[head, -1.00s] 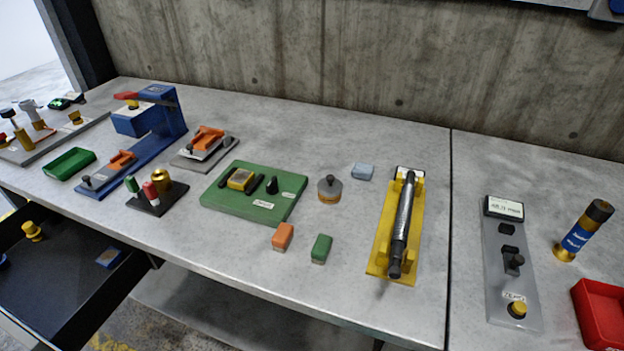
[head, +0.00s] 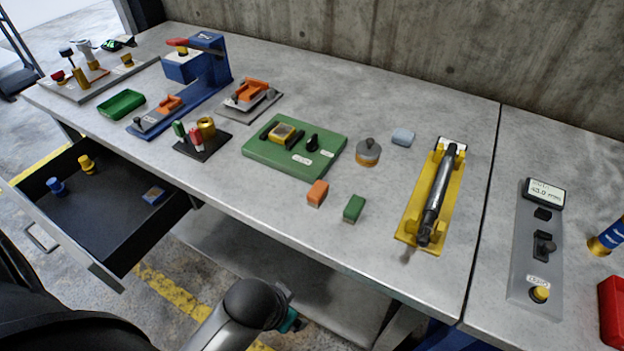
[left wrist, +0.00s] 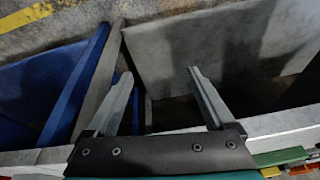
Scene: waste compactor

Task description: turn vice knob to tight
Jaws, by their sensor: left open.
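Two fixtures with orange blocks look vice-like; I cannot tell which is the task's vice. One orange block (head: 168,104) sits on the front of a long blue base, with a dark knob (head: 138,123) at its near end. The other orange block (head: 251,90) sits on a grey plate, with a small dark knob (head: 271,93) at its right. In the left wrist view my left gripper (left wrist: 158,75) is open and empty, its two fingers spread. My left arm (head: 250,305) shows low in the head view, in front of the table and apart from both fixtures. My right gripper is not visible.
An open drawer (head: 100,262) juts out at the left. A green board (head: 260,158), a yellow stand (head: 412,215) with a dark cylinder and several small blocks share the tabletop. A grey control panel (head: 520,270) stands at the right. The table's front middle is mostly clear.

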